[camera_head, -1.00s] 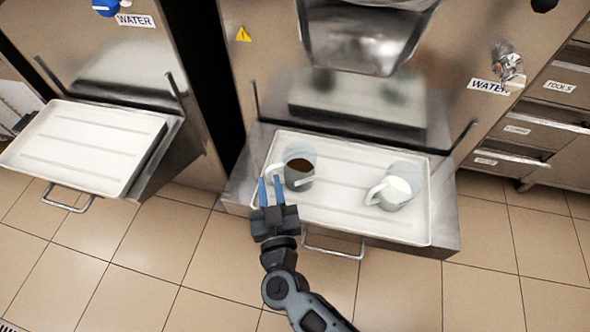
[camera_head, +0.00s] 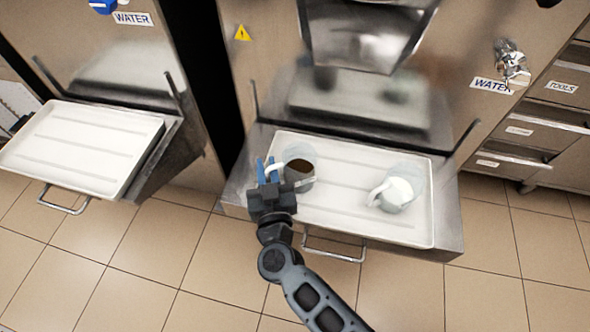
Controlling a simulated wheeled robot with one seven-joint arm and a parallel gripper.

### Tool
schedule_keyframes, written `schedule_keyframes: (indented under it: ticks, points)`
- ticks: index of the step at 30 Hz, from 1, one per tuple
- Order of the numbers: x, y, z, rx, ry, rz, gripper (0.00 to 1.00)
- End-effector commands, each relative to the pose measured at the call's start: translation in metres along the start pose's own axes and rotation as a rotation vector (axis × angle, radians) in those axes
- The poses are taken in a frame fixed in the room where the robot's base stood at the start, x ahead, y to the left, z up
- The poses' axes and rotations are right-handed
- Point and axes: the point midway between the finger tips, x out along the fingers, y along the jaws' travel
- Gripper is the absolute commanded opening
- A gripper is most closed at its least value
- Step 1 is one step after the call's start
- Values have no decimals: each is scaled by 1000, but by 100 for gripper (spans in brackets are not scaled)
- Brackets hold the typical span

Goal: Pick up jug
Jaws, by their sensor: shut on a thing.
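A jug with dark brown contents (camera_head: 301,178) stands at the left of the white tray on the right-hand machine. Its handle points left, toward my gripper. A second jug with white contents (camera_head: 397,195) stands at the right of the same tray, its handle also to the left. My gripper (camera_head: 268,171), with blue fingertips, is at the handle of the brown-filled jug and shut on it. The fingers hide part of the handle. The jug looks upright; I cannot tell whether it touches the tray.
The white tray (camera_head: 345,220) has bare room between the two jugs. A metal spout housing (camera_head: 365,35) hangs above it. An empty tray (camera_head: 80,148) sits on the left machine. Drawers (camera_head: 545,140) stand at the right.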

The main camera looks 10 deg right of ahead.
Motion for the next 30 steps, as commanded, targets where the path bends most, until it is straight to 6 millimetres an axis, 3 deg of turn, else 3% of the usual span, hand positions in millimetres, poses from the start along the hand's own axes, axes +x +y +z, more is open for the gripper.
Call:
schedule_keyframes:
  ticks: [19,30]
  points:
    - [0,0,-4,0,1,0,0]
    - [0,0,-31,0,2,0,0]
